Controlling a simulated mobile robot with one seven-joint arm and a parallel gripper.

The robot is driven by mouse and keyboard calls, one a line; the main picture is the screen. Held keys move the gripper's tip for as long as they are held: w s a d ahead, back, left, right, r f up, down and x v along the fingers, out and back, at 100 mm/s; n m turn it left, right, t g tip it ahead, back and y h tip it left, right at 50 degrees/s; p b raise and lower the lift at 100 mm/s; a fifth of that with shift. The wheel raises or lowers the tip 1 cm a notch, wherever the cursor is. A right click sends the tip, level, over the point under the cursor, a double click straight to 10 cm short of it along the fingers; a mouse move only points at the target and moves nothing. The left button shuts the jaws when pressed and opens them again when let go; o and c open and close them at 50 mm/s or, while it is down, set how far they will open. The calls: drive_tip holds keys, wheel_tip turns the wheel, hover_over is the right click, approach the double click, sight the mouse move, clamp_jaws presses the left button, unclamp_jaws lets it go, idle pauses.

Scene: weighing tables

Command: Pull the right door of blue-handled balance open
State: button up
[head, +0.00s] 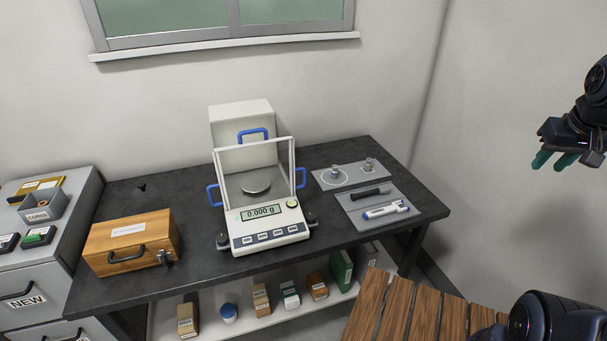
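The blue-handled balance (268,228) stands on the dark table, with a glass-sided weighing chamber, a round pan (256,184) and a display reading 0.000 g. Blue handles are on its left side, its top and its right side. The right door's handle (301,178) sticks out at the chamber's right. The right door looks shut, though its clear pane is hard to make out. My gripper (554,160), with teal fingertips, is raised at the far right, well away from the balance. Its fingertips are apart, and nothing shows between them.
Right of the balance lie a grey mat (327,183) with small weights and a tray (353,219) with a dark tool and a marker. A wooden case (100,240) stands left. A slatted wooden surface (400,310) is at front right. A wall rises behind the table.

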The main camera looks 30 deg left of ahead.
drive_tip(key=w+a+n, duration=0.5)
drive_tip(key=w+a, duration=0.1)
drive_tip(key=a, duration=0.5)
drive_tip(key=n+g+y, duration=0.4)
drive_tip(key=n+g, duration=0.1)
drive_tip(key=n, duration=0.8)
approach(304, 182)
drive_tip(key=x, duration=0.3)
drive_tip(key=a+x, duration=0.1)
drive_tip(key=x, duration=0.3)
drive_tip(key=shift+w+a, duration=0.15)
clamp_jaws()
